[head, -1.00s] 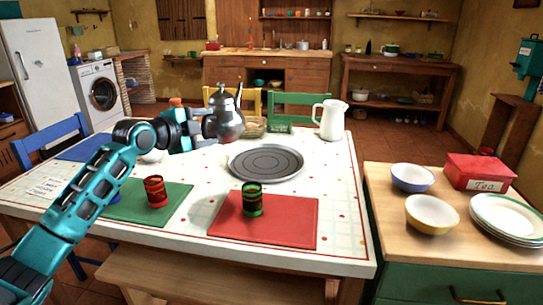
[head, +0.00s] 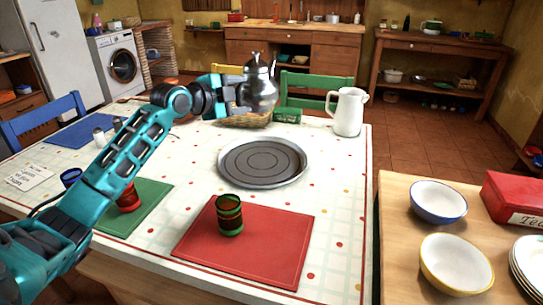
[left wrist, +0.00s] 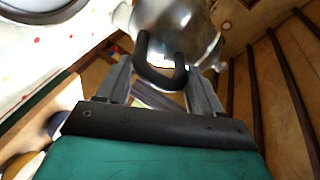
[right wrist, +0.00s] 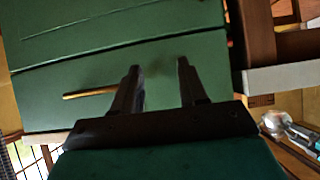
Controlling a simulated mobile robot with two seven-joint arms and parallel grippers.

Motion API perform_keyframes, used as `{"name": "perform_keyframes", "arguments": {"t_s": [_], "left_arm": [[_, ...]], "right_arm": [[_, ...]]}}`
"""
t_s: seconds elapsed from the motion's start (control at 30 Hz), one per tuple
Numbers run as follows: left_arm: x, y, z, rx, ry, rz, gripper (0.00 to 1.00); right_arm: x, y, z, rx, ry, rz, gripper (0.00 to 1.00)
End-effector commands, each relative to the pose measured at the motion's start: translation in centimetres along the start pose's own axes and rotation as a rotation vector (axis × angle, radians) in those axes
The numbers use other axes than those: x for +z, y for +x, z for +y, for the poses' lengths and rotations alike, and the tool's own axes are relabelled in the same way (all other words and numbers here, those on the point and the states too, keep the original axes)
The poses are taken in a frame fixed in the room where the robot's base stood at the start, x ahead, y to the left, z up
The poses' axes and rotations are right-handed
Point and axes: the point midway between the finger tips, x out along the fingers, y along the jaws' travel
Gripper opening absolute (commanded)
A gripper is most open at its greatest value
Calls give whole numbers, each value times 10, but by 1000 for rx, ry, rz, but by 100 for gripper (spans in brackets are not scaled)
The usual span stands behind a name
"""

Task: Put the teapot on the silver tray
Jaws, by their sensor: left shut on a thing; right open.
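The shiny silver teapot (head: 258,92) is held in the air over the far part of the table, in line with the tray's far side in the head view. My left gripper (head: 232,100) is shut on its dark handle; the left wrist view shows the teapot (left wrist: 188,22) just beyond the fingers (left wrist: 160,72). The round silver tray (head: 262,163) lies empty on the white table, apart from the teapot. Its edge also shows in the left wrist view (left wrist: 40,14). My right gripper (right wrist: 159,68) is open and empty, facing a green cabinet front; the head view does not show it.
A white jug (head: 347,112), a basket (head: 246,119) and a green box (head: 288,115) stand beyond the tray. A striped green-and-red cup (head: 230,215) stands on the red mat (head: 255,250) in front. Bowls (head: 438,201) stand on the right counter.

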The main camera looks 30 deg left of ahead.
Motion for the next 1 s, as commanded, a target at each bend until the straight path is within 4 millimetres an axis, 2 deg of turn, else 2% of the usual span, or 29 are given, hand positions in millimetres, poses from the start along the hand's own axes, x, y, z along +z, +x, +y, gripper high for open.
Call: {"name": "perform_keyframes", "arguments": {"t_s": [0.03,0.17,0.27,0.7,0.83,1.0], "left_arm": [[-2,-2,-7,-17,4,4,0],[0,0,-1,-15,2,4,0],[6,4,14,-12,0,3,0],[40,29,104,-15,-2,1,0],[48,34,123,-16,0,1,0],[52,38,134,-18,1,2,0]], "right_arm": [[0,0,0,0,0,0,43],[1,0,0,-1,0,-1,43],[3,2,0,-1,1,-2,43],[13,7,-7,-22,-5,-13,43],[14,8,-8,-27,-5,-12,43],[6,11,-8,-28,-6,2,43]]}}
